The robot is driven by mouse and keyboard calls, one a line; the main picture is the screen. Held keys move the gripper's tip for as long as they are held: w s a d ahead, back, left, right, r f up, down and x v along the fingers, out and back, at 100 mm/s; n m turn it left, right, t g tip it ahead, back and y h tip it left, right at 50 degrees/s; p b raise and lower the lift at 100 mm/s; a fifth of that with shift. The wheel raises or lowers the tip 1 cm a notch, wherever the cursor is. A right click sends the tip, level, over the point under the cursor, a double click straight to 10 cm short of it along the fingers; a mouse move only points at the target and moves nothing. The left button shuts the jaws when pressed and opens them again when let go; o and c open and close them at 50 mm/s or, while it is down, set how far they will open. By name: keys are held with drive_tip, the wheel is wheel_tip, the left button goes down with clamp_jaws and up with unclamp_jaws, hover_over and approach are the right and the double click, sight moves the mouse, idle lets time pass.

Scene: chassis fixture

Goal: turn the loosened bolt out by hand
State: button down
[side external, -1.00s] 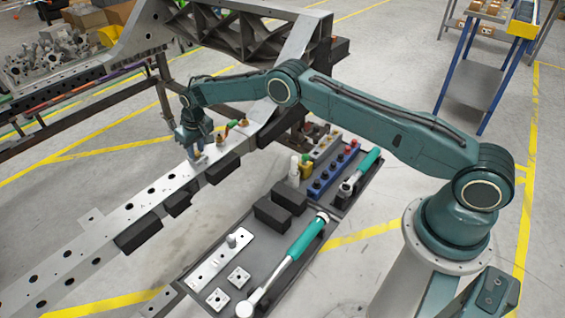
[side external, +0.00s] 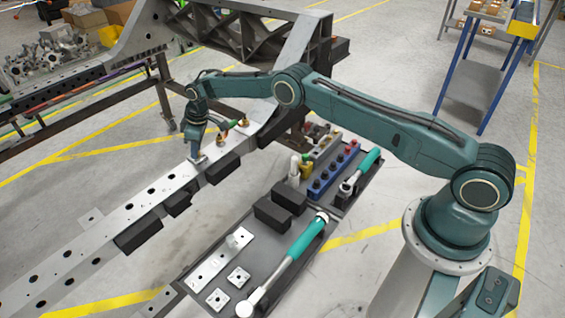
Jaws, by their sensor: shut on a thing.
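My gripper (side external: 198,158) points down at the top face of the light grey chassis rail (side external: 150,197). It is shut on the bolt at the rail, close to a black block on the rail's near side. The bolt itself is too small and too covered by the fingers to make out, so I cannot tell how far it stands out of its hole.
Brass fittings, one with a green part (side external: 231,124), stand on the rail just right of my gripper. Dark trays hold a teal-handled wrench (side external: 290,255), a ratchet (side external: 360,172), black blocks (side external: 273,213), metal plates (side external: 220,257) and blue sockets (side external: 330,172).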

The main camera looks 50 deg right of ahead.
drive_tip(key=shift+n, duration=1.6)
drive_tip(key=shift+y, duration=0.3)
drive_tip(key=c, duration=1.1)
unclamp_jaws()
drive_tip(key=shift+r, duration=0.15)
drive_tip(key=shift+r, duration=1.1)
